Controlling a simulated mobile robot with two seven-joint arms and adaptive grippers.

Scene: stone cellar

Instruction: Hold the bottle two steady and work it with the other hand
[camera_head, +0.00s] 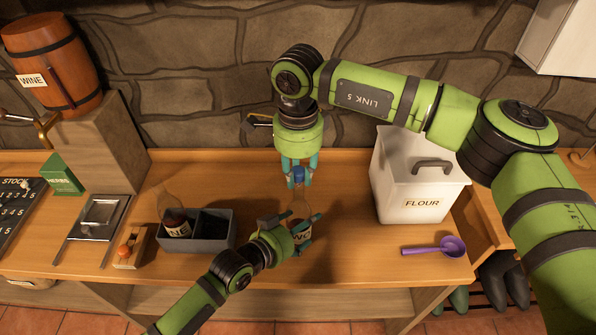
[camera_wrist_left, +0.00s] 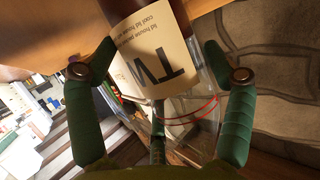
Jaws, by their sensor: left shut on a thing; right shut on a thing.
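Bottle two (camera_head: 300,204) stands upright over the middle of the counter; part of its label shows in the head view, and the letters "TW" show on its cream label in the left wrist view (camera_wrist_left: 160,62). My left gripper (camera_head: 304,238) is shut around the bottle's body from the lower left. My right gripper (camera_head: 297,180) comes down from above and is shut on the blue cap (camera_head: 298,174) at the bottle's top. Fingers hide parts of the cap and body. I cannot tell whether the cap is loose.
A grey two-part crate (camera_head: 213,246) to the left holds another bottle (camera_head: 175,222) in its left compartment. A white flour bin (camera_head: 410,190) and a purple scoop (camera_head: 437,248) are on the right. A wooden block with an orange knob (camera_head: 128,253) lies near the front edge.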

